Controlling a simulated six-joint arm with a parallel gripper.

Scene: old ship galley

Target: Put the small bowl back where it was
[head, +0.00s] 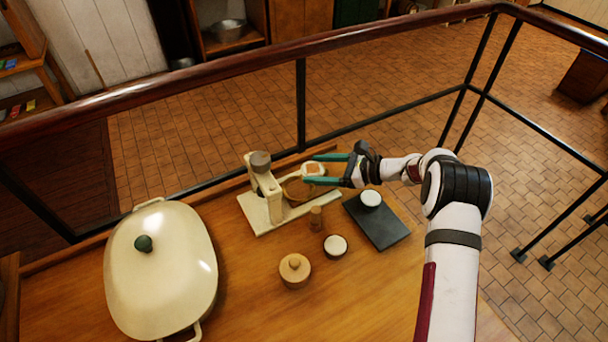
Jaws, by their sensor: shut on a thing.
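My gripper (318,169) is shut on a small bowl (313,170), white with an orange-brown inside, between its green fingers. It holds the bowl over or just in front of a cream stand (262,186) with a brown knob; the exact height is hard to tell. A round wooden piece (296,190) on the stand is partly hidden below the bowl. A small dark pot with a white top (335,245) stands on the wooden table (240,290). A similar one (371,198) sits on a dark slab (382,226).
A large cream lidded pot (165,265) fills the table's left side. A round wooden lidded jar (295,269) and a small wooden cylinder (316,218) stand mid-table. A railing (300,105) runs behind the table. The front middle of the table is clear.

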